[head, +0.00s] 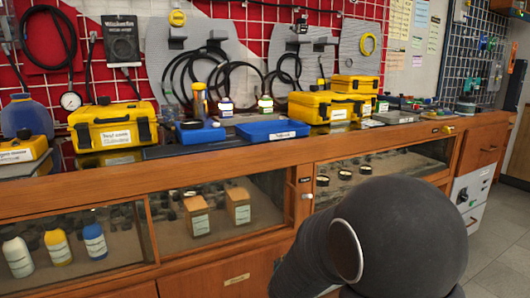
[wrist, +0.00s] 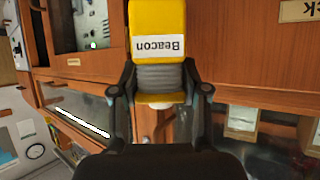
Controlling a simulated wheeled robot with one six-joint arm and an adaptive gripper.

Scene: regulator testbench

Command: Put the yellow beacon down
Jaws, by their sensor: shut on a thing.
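The yellow beacon (wrist: 158,18) shows in the wrist view, with a white label reading "Beacon" upside down and a grey ribbed band below the label. My gripper (wrist: 158,80) is shut on it, one dark finger on each side of the ribbed band. The beacon appears clear of the wooden cabinet front behind it, though the gap is hard to judge. In the head view, my dark arm fills the lower right, and neither the gripper nor the held beacon can be seen there.
The wooden bench (head: 235,150) carries yellow cases (head: 112,128), a blue tray (head: 272,130), a second blue tray (head: 200,132) and small bottles. Glass-fronted cabinets (head: 75,225) lie below. Bare bench top is limited to narrow strips along the front edge.

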